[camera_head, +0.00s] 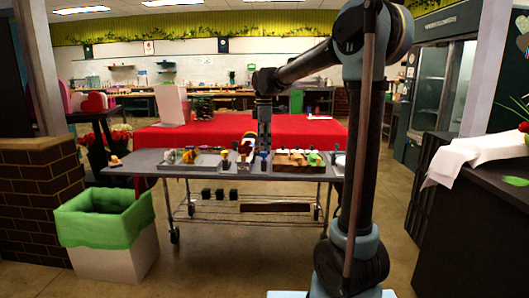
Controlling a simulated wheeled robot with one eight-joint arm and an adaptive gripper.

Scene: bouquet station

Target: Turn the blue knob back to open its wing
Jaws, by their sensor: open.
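My gripper (264,147) points straight down over the middle of the grey metal table (145,163). Its fingers are small here, but they look open. A small blue thing (264,155), which looks like the blue knob, shows right at or just below the fingertips. I cannot tell whether they touch it or stand around it. The knob's wing cannot be made out at this size, so its position is unclear.
A shallow tray with small coloured pieces (189,155) lies left of my gripper. A wooden block with several coloured pieces (297,158) lies right. A red-covered table (180,137) stands behind. A green-lined bin (105,220) stands at the front left, a white-clothed dark counter (470,155) at right.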

